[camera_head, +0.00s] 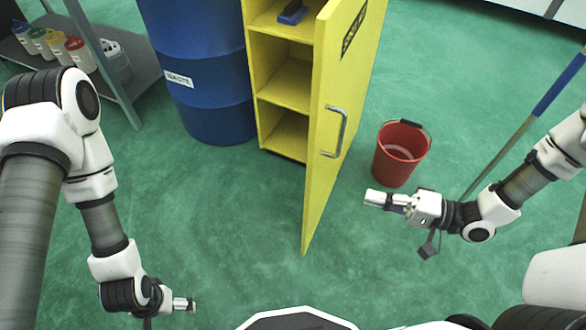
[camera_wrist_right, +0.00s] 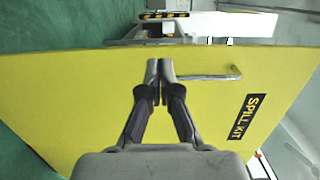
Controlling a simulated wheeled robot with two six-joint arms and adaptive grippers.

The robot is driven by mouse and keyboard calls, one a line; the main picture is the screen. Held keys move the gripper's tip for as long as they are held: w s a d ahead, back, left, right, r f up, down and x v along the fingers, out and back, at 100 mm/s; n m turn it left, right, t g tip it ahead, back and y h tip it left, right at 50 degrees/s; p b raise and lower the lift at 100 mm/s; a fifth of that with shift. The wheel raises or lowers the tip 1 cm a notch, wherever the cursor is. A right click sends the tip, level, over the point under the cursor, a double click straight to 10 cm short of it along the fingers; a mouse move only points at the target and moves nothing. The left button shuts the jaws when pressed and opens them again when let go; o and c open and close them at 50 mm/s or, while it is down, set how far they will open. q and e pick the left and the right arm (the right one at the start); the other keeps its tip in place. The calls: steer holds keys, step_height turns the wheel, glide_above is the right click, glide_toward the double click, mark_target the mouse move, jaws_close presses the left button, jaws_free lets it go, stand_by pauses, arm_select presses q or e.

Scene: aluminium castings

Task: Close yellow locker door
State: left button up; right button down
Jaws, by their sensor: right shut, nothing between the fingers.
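The yellow locker (camera_head: 283,85) stands at the top middle of the head view, with its shelves exposed. Its yellow door (camera_head: 320,195) is swung wide open toward me and has a grey bar handle (camera_head: 343,128) on its right-hand face. My right gripper (camera_head: 372,198) is to the right of the door, apart from it and lower than the handle in the picture. In the right wrist view its fingers (camera_wrist_right: 160,72) are together and empty, facing the door (camera_wrist_right: 75,105) beside the handle (camera_wrist_right: 205,78). My left gripper (camera_head: 185,304) is low at the left, away from the door; its fingers are too small to judge.
A red bucket (camera_head: 393,168) stands on the floor right of the door, just behind my right gripper. A blue drum (camera_head: 203,55) stands left of the locker. A grey shelf (camera_head: 118,84) with bottles is at the far left. Green floor left of the door is clear.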

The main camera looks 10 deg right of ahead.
step_height(320, 180, up, 4)
steer(key=d+t+p, duration=0.1)
steer(key=d, duration=0.1)
steer(key=m+b, duration=0.1)
steer(key=b, duration=0.4)
glide_toward(315, 158)
steer(key=shift+t+h, duration=0.3)
steer(key=shift+t, duration=0.1)
steer(key=x, duration=0.6)
steer(key=shift+s+a, duration=0.1)
steer(key=shift+a, duration=0.45)
arm_select(q)
steer(key=shift+w+d+f, duration=0.1)
steer(key=shift+w+f, duration=0.1)
steer(key=shift+f, duration=0.8)
arm_select(e)
steer(key=shift+a+r, duration=0.15)
steer(key=shift+a, duration=0.1)
